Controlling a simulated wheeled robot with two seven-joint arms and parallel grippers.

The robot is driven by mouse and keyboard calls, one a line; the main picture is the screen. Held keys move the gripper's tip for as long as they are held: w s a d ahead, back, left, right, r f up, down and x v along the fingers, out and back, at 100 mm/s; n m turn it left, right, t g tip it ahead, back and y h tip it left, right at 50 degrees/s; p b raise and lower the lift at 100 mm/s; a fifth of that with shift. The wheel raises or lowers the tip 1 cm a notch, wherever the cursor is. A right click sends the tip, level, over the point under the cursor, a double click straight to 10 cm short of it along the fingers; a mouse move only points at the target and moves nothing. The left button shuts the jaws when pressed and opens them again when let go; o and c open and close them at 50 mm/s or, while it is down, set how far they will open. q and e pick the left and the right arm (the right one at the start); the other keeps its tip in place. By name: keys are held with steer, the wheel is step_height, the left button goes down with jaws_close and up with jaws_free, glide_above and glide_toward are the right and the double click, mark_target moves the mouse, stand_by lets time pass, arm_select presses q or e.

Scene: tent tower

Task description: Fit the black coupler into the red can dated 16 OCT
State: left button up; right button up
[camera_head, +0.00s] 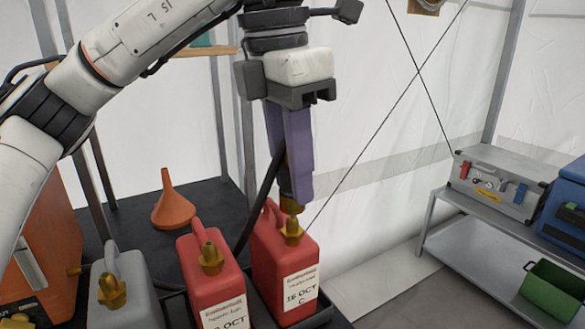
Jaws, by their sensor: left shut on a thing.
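My left gripper (296,196) points down with its purple fingers shut on the coupler (291,204). The coupler shows a brass-coloured lower end below the fingertips; its upper part is mostly hidden between them. A black hose (262,195) runs behind the fingers and down to the left. The red can dated 16 OCT (270,262) stands upright directly below, its brass neck (292,230) just under the coupler. A small gap seems to show between them; I cannot tell if they are lined up in depth. My right gripper is out of view.
A second red can (205,278) with a partly cut-off OCT label and a grey can (125,302) stand to the left. An orange funnel (173,205) sits on the black surface behind. A metal shelf (470,250) at right holds a grey case (497,180).

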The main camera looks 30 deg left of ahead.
arm_select(q)
steer(key=shift+f, duration=0.1)
steer(key=shift+f+b, duration=0.45)
steer(key=shift+f, duration=0.05)
steer(key=shift+f+b, duration=0.3)
steer(key=shift+f, duration=0.15)
steer(key=shift+f+b, duration=0.4)
steer(key=shift+f, duration=0.2)
steer(key=shift+f, duration=0.1)
steer(key=o, duration=1.1)
